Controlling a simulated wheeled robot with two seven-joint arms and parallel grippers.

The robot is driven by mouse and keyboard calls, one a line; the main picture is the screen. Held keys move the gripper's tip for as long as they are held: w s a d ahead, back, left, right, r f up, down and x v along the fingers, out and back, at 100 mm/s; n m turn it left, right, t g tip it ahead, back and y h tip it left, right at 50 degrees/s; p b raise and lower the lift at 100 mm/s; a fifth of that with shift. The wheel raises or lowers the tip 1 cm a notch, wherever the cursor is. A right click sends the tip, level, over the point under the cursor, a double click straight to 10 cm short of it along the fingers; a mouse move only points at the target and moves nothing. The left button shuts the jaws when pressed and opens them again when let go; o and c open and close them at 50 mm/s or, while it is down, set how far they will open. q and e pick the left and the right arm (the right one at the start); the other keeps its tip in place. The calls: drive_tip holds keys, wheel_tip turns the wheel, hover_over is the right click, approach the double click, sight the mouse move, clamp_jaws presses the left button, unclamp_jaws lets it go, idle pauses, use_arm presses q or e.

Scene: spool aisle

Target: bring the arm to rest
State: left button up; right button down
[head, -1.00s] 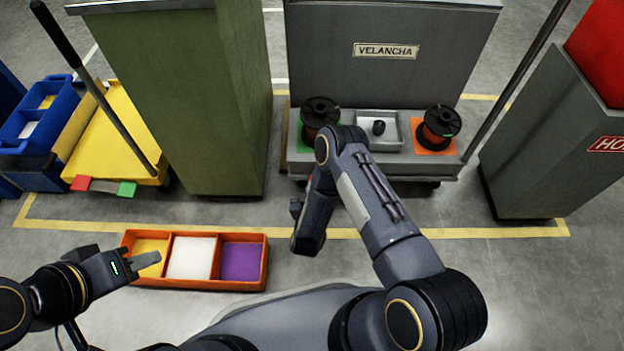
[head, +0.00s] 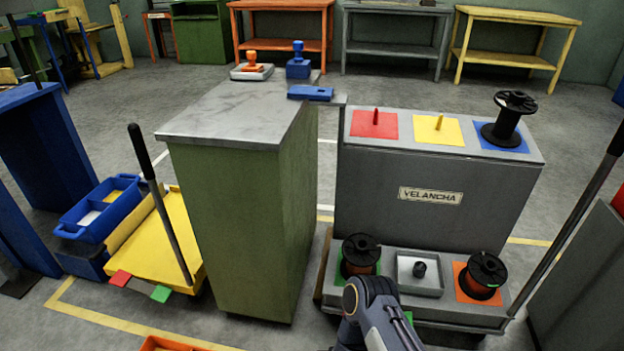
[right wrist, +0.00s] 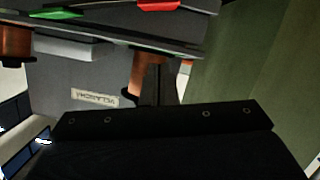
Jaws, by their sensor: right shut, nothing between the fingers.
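My right arm (head: 378,318) comes in at the bottom of the head view, its bent joint in front of the lower shelf of the grey VELANCHA cart (head: 400,262). Its gripper is out of the head view. In the right wrist view the dark gripper (right wrist: 162,122) fills the lower part; it is shut with nothing seen in it. The grey cart's label (right wrist: 95,97) shows upside down behind it. My left gripper is in no current view.
Two dark-flanged spools (head: 361,255) (head: 482,275) stand on the cart's lower shelf, a grey tray (head: 419,290) between them. Another black spool (head: 506,122) stands on top. A green cabinet (head: 240,225) is left of the cart. A yellow trolley (head: 160,245) stands further left.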

drive_tip(key=w+d+r+m+g+y, duration=0.1)
drive_tip(key=w+d+r+m+y, duration=0.15)
drive_tip(key=w+r, duration=0.85)
wheel_tip(320, 180, up, 16)
drive_tip(key=s+d+g+y, duration=0.2)
drive_tip(key=s+y, duration=0.1)
drive_tip(key=y, duration=0.1)
drive_tip(key=s+d+r+n+g+y, duration=0.1)
drive_tip(key=s+r+g, duration=0.1)
drive_tip(key=s+r, duration=0.6)
drive_tip(key=s+d+r+g+y, duration=0.15)
drive_tip(key=s+r, duration=0.35)
drive_tip(key=s, duration=0.7)
drive_tip(key=s+f+g, duration=0.1)
drive_tip(key=s+g, duration=0.1)
drive_tip(key=s, duration=0.9)
wheel_tip(320, 180, up, 36)
drive_tip(key=s+p, duration=0.1)
drive_tip(key=p, duration=3.4)
drive_tip(key=shift+d+f+p, duration=0.2)
drive_tip(key=shift+p, duration=0.2)
